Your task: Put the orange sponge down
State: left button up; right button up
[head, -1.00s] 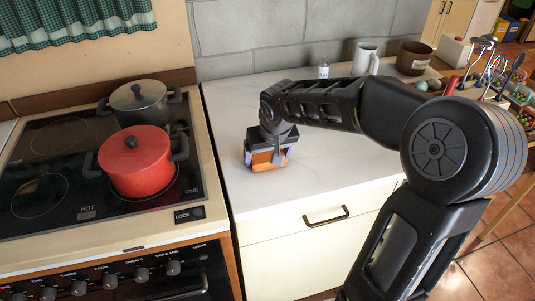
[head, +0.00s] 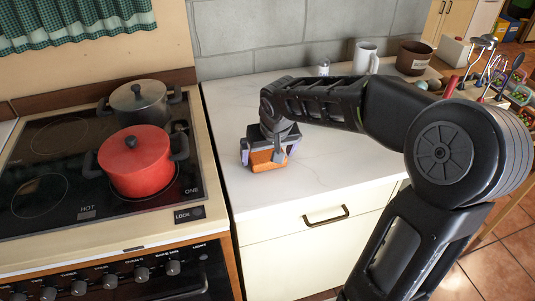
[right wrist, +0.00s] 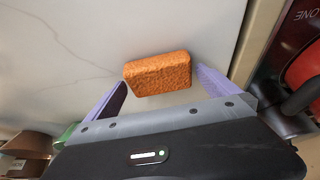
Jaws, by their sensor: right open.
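The orange sponge (head: 264,160) rests on the white countertop (head: 285,201) near the stove-side edge. In the right wrist view the sponge (right wrist: 157,74) lies between two purple fingers, with a gap on each side. My right gripper (head: 265,157) is open around it and points down at the counter; its fingers (right wrist: 160,90) do not touch the sponge. My left gripper is not in view.
A stove with a red pot (head: 136,162) and a dark pot (head: 139,101) stands to the left. A white mug (head: 366,58), a brown pot (head: 413,57) and a small jar (head: 324,67) stand at the back. The counter right of the gripper is clear.

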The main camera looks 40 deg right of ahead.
jog(key=v, duration=1.1)
jog(key=shift+r, duration=0.15)
dwell(0.4)
